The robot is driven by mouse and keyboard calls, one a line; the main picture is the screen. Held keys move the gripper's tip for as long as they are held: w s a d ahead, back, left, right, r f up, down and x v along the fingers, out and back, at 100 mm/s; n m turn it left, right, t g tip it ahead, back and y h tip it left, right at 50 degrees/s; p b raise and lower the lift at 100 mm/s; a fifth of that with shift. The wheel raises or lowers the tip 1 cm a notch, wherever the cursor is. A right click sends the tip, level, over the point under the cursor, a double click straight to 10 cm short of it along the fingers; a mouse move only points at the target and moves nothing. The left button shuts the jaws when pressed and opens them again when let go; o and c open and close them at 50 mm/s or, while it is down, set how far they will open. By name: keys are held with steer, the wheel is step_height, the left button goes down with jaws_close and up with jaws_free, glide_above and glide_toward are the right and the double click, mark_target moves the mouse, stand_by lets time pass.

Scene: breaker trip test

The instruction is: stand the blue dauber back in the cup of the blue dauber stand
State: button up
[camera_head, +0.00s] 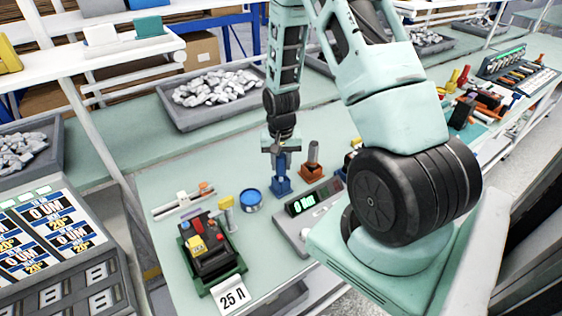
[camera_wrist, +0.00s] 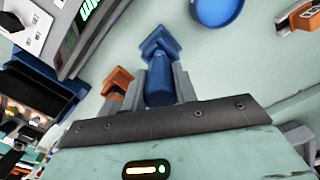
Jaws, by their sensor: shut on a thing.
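The blue dauber (camera_head: 281,163) is upright between the fingers of my gripper (camera_head: 279,148), which is shut on it. Directly below is the blue dauber stand (camera_head: 281,186) on the pale green bench. In the wrist view the dauber (camera_wrist: 159,88) sits between the two fingers of my gripper (camera_wrist: 162,84), in line with the blue stand (camera_wrist: 160,41). The dauber's lower end meets or overlaps the stand's cup in both views. I cannot tell whether it is inside the cup or just above it, because the cup's inside is hidden.
An orange stand with a brown dauber (camera_head: 312,165) is close on the right. A blue round tin (camera_head: 251,201) lies to the left and nearer. A meter with a green display (camera_head: 304,204) is in front. A black breaker on a green base (camera_head: 211,252) stands front left.

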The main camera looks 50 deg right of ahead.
steer(key=shift+f+b, duration=0.55)
steer(key=shift+f, duration=0.3)
steer(key=o, duration=1.1)
steer(key=shift+c, duration=0.2)
step_height(320, 180, up, 17)
steer(key=b, duration=0.3)
steer(key=shift+r, duration=0.2)
